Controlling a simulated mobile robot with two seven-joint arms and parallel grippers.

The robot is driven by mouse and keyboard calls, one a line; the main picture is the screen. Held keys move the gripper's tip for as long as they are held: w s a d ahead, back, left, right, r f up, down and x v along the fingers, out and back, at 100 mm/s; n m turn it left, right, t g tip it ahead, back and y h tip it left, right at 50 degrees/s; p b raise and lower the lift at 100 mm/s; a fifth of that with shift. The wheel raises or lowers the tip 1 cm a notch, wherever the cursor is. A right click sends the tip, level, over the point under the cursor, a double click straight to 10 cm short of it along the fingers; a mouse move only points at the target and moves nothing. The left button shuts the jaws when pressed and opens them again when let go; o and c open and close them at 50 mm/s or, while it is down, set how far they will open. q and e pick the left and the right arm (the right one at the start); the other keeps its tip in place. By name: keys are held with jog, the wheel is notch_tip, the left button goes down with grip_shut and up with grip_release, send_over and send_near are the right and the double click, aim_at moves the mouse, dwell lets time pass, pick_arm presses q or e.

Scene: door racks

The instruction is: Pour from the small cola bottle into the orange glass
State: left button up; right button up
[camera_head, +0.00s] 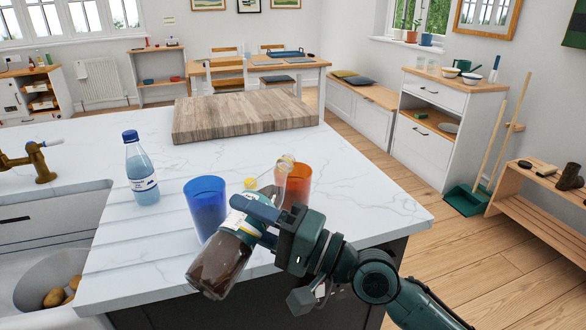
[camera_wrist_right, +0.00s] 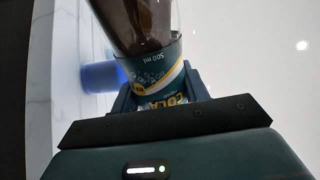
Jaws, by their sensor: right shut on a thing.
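The cola bottle (camera_head: 218,268), dark below a green and white label, is held in my right gripper (camera_head: 258,222). It is tilted, with its base low toward the lower left and its upper end leaning up and right. Its dark liquid sits toward the base. In the right wrist view, its label reading COLA and 500 ml (camera_wrist_right: 158,80) lies between the fingers. The orange glass (camera_head: 300,180) stands upright on the counter behind the gripper, partly hidden by it. I cannot tell whether the bottle's mouth touches the glass. My left gripper is not in view.
A blue glass (camera_head: 206,208) stands close left of the held bottle. A clear blue bottle (camera_head: 141,170) stands further left, near the sink. A small yellow item (camera_head: 250,183) shows behind the bottle. A wooden board (camera_head: 240,117) lies at the back. The counter's right part is clear.

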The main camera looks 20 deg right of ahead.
pick_arm(q)
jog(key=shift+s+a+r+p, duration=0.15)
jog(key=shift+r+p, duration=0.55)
jog(key=shift+p, duration=0.55)
pick_arm(e)
jog(key=shift+d+r+m+t, duration=0.1)
jog(key=shift+r+m+t, duration=0.2)
jog(key=shift+r+m, duration=0.45)
pick_arm(q)
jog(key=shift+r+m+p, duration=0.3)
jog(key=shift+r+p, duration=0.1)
jog(key=shift+p, duration=0.15)
pick_arm(e)
jog(key=shift+r+m, duration=0.35)
dwell(0.7)
